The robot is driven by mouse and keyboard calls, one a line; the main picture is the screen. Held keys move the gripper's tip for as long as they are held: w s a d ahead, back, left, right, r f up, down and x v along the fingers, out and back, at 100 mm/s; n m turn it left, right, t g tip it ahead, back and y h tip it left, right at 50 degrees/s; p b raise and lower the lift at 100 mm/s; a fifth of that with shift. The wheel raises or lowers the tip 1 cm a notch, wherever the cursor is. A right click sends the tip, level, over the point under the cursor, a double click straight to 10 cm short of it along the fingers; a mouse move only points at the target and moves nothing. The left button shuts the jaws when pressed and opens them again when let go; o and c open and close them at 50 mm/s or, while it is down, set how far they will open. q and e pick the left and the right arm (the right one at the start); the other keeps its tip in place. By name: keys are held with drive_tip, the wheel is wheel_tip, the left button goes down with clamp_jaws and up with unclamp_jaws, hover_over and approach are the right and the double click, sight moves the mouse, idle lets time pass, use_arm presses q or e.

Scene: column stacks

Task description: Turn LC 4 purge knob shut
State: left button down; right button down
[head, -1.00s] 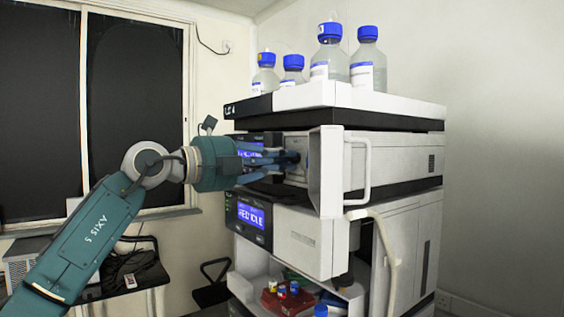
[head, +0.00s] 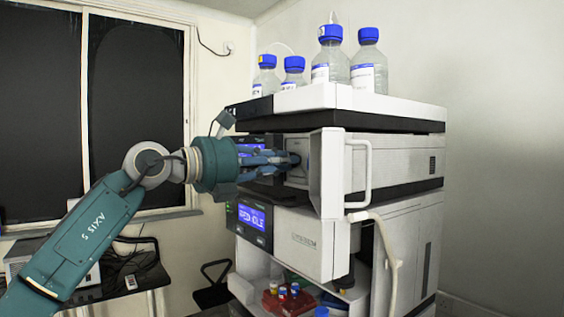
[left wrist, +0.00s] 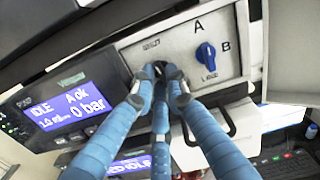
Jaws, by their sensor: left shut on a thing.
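The LC 4 stack (head: 390,157) stands in the middle of the head view, its module door (head: 328,172) swung open. My left gripper (head: 293,159) reaches in from the left to the pale front panel (head: 300,173) behind that door. In the left wrist view its blue fingers (left wrist: 160,76) are shut around a small dark knob (left wrist: 158,66), mostly hidden by the fingertips. I cannot read the knob's angle. To its right on the same panel is a blue selector knob (left wrist: 206,55), between the letters A and B. My right gripper is not in view.
A display (left wrist: 66,108) left of the knob reads IDLE, A ok, 0 bar. Blue-capped bottles (head: 330,58) stand on top of the stack. The open door with its handle (head: 366,172) juts out right of my gripper. A tube (head: 388,245) hangs below.

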use_arm(q)
drive_tip(key=shift+m, duration=0.8)
drive_tip(key=c, duration=1.7)
unclamp_jaws()
drive_tip(key=shift+c, duration=0.2)
drive_tip(key=shift+a, duration=0.1)
drive_tip(key=v, duration=1.2)
drive_tip(key=shift+w, duration=0.1)
